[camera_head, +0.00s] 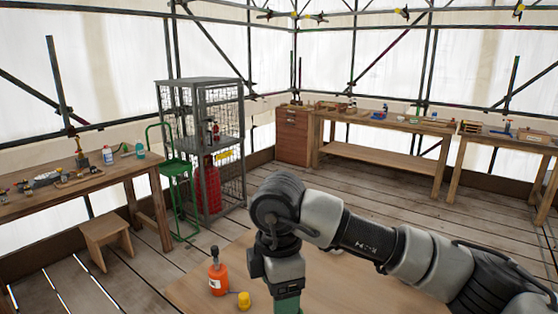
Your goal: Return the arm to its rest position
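My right arm (345,228) comes in from the lower right, reaches across the table and bends down at the wrist. The end of the arm, with my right gripper (287,288), points down at the bottom edge of the view. A green part shows at its lower end; I cannot tell whether it is held. The fingertips are cut off, so open or shut does not show. My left gripper is not in view.
A wooden table (205,290) lies under the arm. An orange-red bottle (218,278) and a small yellow object (244,300) stand left of the wrist. A workbench (90,185) stands left, a mesh cage with red cylinders (205,185) behind, and benches (385,155) at the back right.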

